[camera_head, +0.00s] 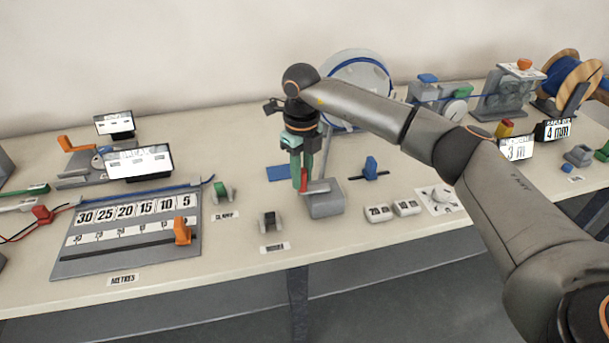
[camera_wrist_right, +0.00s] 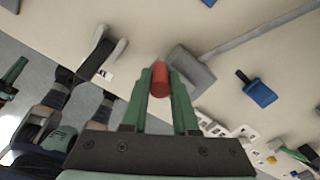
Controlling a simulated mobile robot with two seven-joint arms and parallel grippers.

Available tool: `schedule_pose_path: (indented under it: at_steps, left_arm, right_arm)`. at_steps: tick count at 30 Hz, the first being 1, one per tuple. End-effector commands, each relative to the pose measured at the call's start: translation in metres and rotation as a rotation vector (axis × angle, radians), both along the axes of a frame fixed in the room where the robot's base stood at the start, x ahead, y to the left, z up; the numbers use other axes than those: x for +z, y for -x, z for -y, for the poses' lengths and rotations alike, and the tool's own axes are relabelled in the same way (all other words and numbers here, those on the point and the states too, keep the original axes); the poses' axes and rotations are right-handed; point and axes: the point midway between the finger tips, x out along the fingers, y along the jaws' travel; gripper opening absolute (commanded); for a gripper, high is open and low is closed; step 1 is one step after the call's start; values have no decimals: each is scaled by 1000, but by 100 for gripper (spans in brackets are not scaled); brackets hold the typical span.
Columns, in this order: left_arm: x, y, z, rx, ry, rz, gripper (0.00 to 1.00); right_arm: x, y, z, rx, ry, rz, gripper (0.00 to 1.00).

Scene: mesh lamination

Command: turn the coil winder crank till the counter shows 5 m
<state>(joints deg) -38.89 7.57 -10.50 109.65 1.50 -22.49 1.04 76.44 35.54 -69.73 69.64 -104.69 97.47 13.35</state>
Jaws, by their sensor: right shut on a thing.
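My right gripper (camera_head: 303,184) has its green fingers shut on the red crank handle (camera_head: 304,179), at the front left of the grey crank block (camera_head: 327,204). In the right wrist view the red handle (camera_wrist_right: 160,80) sits between the fingertips (camera_wrist_right: 160,84), beside the grey block (camera_wrist_right: 190,72). A grey rod (camera_wrist_right: 255,33) runs from the block. The large round coil drum (camera_head: 372,73) with a blue band stands behind my forearm, partly hidden. The counter display (camera_head: 516,149) at the right reads 3 m. My left gripper is not in view.
A second display (camera_head: 556,130) reads 4 mm. A metre board (camera_head: 130,238) with an orange slider (camera_head: 182,231) lies at the left. A blue-handled part (camera_head: 371,167) and white number tiles (camera_head: 379,212) sit close right of the crank. A small black-and-grey holder (camera_head: 270,222) stands in front left.

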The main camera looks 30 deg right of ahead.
Motion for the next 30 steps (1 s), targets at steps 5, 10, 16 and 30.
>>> schedule_pose_path:
  at_steps: [5, 10, 16, 30]
  left_arm:
    - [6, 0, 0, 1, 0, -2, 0]
    - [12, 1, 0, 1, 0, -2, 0]
    - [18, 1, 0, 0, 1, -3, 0]
    - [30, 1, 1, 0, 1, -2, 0]
  right_arm:
    - [3, -9, 3, -171, -2, 3, 0]
    - [3, -16, 7, -332, -1, 2, 0]
    - [3, -24, 14, -518, -1, 3, 0]
    - [2, -33, 27, -829, 0, 3, 0]
